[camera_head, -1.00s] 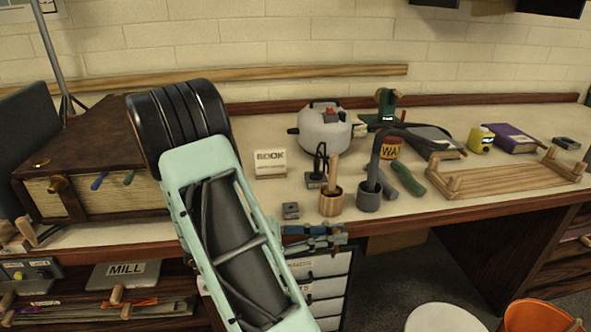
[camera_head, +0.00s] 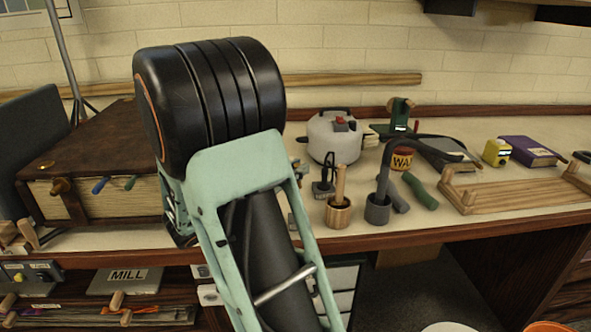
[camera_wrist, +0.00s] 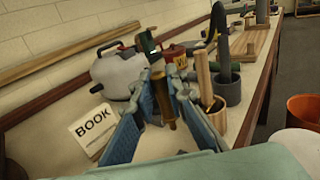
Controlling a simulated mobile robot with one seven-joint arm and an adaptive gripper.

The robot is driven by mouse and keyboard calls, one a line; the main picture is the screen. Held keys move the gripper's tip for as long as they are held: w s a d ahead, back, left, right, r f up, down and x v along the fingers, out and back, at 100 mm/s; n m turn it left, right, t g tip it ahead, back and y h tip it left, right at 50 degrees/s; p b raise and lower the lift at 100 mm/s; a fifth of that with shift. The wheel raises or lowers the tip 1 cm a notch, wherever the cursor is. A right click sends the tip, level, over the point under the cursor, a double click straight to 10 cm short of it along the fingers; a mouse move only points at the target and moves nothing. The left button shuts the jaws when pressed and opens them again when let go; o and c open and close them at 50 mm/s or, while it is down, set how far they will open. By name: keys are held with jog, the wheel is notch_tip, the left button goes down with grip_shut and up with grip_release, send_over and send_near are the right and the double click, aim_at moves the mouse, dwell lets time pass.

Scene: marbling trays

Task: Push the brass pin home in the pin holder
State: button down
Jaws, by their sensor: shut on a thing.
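In the wrist view my gripper (camera_wrist: 162,88) has its two blue fingers closed around a slim upright brass pin (camera_wrist: 163,105). The pin stands between the fingers, and its lower end reaches down towards the bench top. A small grey block (camera_head: 292,222), possibly the pin holder, shows only partly beside my arm in the head view. In the wrist view a small grey piece sits low between the fingers, too small to identify. I cannot tell whether the pin's lower end is in a hole. In the head view my arm hides most of my gripper.
A wooden cup with a wooden rod (camera_head: 339,212) and a grey cup (camera_head: 377,210) stand close on the right. A grey pot (camera_head: 333,138) is behind. A dark wooden chest (camera_head: 90,160) fills the bench's left.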

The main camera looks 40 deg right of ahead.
jog(key=shift+a+f+b, duration=0.15)
jog(key=shift+f+b, duration=0.75)
jog(key=shift+f, duration=0.5)
jog(key=shift+a+f+b, duration=0.1)
jog(key=shift+f+b, duration=0.75)
jog(key=shift+f, duration=0.55)
jog(key=shift+p, duration=0.65)
jog(key=shift+f+b, duration=1)
jog(key=shift+f, duration=0.7)
jog(key=c, duration=1.8)
grip_release()
jog(key=shift+c, duration=0.2)
jog(key=s+a, duration=0.1)
jog(key=a, duration=1.1)
jog(key=shift+s, duration=0.35)
